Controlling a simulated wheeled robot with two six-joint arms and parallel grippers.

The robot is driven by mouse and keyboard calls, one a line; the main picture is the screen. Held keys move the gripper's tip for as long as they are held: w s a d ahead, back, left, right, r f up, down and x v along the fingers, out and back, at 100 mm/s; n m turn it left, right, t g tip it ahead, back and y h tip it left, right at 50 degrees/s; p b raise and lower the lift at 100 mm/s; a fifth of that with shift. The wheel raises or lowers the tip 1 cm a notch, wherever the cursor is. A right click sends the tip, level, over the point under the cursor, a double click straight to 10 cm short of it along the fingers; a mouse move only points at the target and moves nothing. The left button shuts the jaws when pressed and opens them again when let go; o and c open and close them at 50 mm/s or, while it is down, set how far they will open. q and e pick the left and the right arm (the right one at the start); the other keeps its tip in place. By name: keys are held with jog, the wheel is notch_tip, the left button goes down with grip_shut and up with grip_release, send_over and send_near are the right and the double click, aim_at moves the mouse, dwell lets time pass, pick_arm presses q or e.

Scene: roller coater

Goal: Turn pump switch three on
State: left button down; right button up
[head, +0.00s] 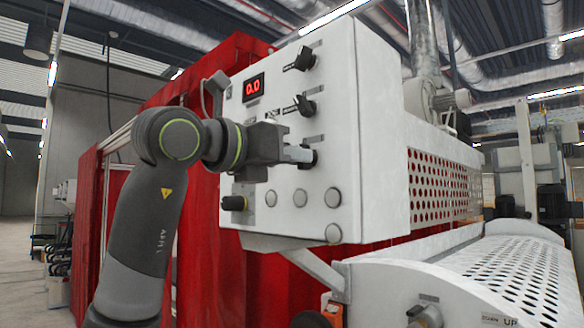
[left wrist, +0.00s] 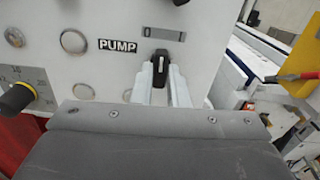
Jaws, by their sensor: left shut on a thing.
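A white control panel (head: 268,205) carries a column of black rotary switches. The top switch (head: 300,58) and the middle switch (head: 303,105) are free and look turned aslant. My left gripper (head: 301,153) is at the lowest switch (head: 312,160), which it partly hides. In the left wrist view, the two pale fingers (left wrist: 162,80) are shut on the black knob of this switch (left wrist: 160,62), one on each side. A "PUMP" label (left wrist: 117,46) is left of the knob, and a small grey marking plate (left wrist: 163,34) is above it.
A red digital display (head: 253,87) reads 0.0. Several round grey buttons (head: 300,197) and a black knob (head: 235,203) sit low on the panel. A red curtain (head: 215,85) stands behind. A perforated white cover (head: 500,270) is at the lower right.

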pick_arm(q)
jog(key=shift+m+b, duration=0.8)
jog(key=shift+m, duration=2.4)
jog(key=c, duration=1.4)
grip_release()
jog(key=shift+c, duration=0.2)
jog(key=b+v, duration=0.6)
jog(key=v, duration=1.1)
jog(key=shift+s+a, duration=0.2)
